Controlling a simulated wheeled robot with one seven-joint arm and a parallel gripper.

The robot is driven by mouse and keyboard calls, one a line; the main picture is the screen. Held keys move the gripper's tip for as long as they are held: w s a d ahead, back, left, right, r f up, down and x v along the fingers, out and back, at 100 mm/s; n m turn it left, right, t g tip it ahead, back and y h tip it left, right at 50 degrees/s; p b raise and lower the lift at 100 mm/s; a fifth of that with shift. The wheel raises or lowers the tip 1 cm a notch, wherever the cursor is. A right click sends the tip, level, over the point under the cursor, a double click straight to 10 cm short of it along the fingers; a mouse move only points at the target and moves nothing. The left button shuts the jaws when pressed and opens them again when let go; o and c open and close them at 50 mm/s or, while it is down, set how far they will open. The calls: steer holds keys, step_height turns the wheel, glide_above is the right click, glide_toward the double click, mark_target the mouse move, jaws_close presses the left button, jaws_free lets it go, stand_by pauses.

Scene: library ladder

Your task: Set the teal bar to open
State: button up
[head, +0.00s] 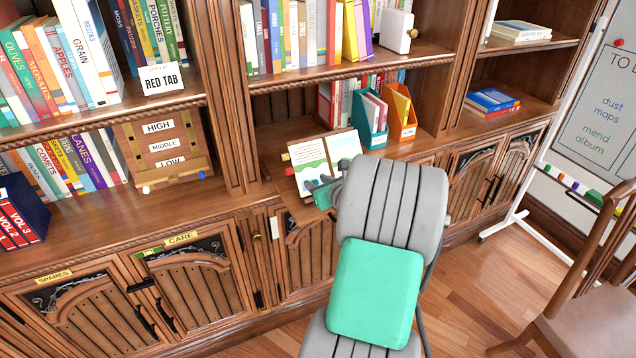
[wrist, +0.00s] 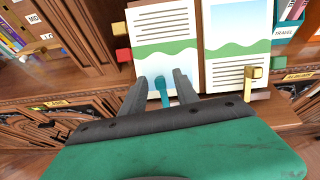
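The teal bar (wrist: 161,91) shows in the wrist view as a short upright piece with a rounded top, in front of the open book. My gripper (wrist: 160,84) is open, with one dark finger on each side of the bar and a gap visible beside it. I cannot tell whether the bar is level with the fingertips or farther off. In the head view my gripper (head: 326,184) is at the lower edge of the open book (head: 325,160), partly hidden by my arm. The bar cannot be made out clearly there.
Teal (head: 371,120) and orange (head: 402,112) file boxes are behind. A panel labelled high, middle, low (head: 160,148) is left. A chair (head: 590,290) stands right.

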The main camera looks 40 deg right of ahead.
steer(key=shift+c, duration=0.4)
jaws_close()
steer(key=shift+a+n, duration=0.1)
steer(key=shift+n, duration=0.2)
steer(key=n, duration=0.1)
steer(key=a+n, duration=0.1)
steer(key=shift+f+n+y, duration=0.15)
steer(key=shift+n+y, duration=0.25)
steer(key=n, duration=0.1)
steer(key=a+n, duration=0.1)
steer(key=n+y+b, duration=0.1)
steer(key=n, duration=0.1)
steer(key=shift+a+f, duration=0.15)
steer(key=shift+f, duration=0.15)
steer(key=n, duration=0.2)
steer(key=a+f+n, duration=0.1)
steer(key=n, duration=0.1)
steer(key=n+g+y+b, duration=0.1)
steer(key=shift+s+a+f+n, duration=0.2)
steer(key=shift+s+a+n, duration=0.1)
steer(key=shift+n, duration=0.1)
steer(key=shift+s+a+f+n+g+y+b, duration=0.15)
steer(key=shift+f+n+b, duration=0.1)
steer(key=shift+n, duration=0.55)
steer(key=shift+s+a+f+n+g+y+b, duration=0.15)
steer(key=shift+f+n+g+b, duration=0.1)
steer(key=shift+n, duration=0.55)
steer(key=shift+s+f+n+g+b, duration=0.15)
steer(key=shift+f+n+b, duration=0.1)
steer(key=shift+n, duration=0.55)
